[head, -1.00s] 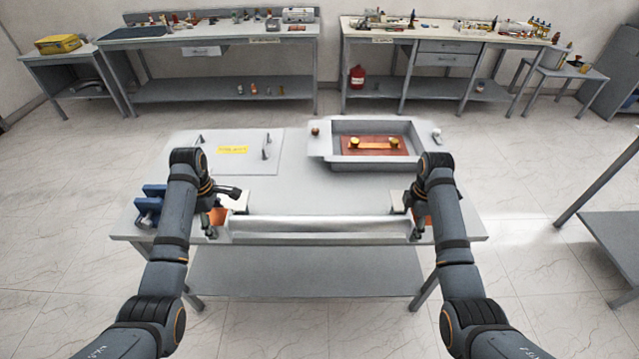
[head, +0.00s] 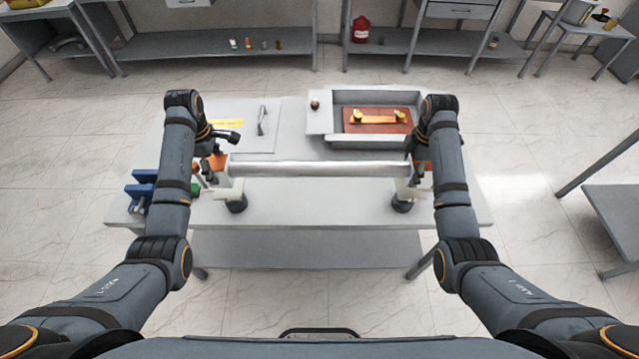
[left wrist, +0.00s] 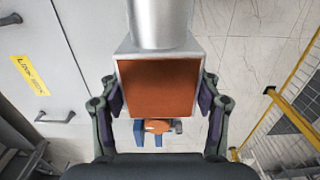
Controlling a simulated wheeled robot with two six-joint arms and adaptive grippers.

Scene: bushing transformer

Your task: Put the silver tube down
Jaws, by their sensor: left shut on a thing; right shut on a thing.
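The silver tube (head: 320,169) lies level across the head view, over the white table (head: 315,210). It spans between my two grippers. My left gripper (head: 212,168) is shut on the tube's left end. In the left wrist view, the fingers of this gripper (left wrist: 158,103) press both sides of a square end block with an orange face (left wrist: 155,88), and the tube runs up from it. My right gripper (head: 418,170) is shut on the tube's right end, partly hidden by its arm. Whether the tube touches the supports below is unclear.
Two white supports with dark round feet (head: 236,204) (head: 402,204) stand near the table's front. A blue clamp (head: 142,190) is at the left edge. A grey tray (head: 375,97) with an orange block stands at the back right, a panel with handles back left.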

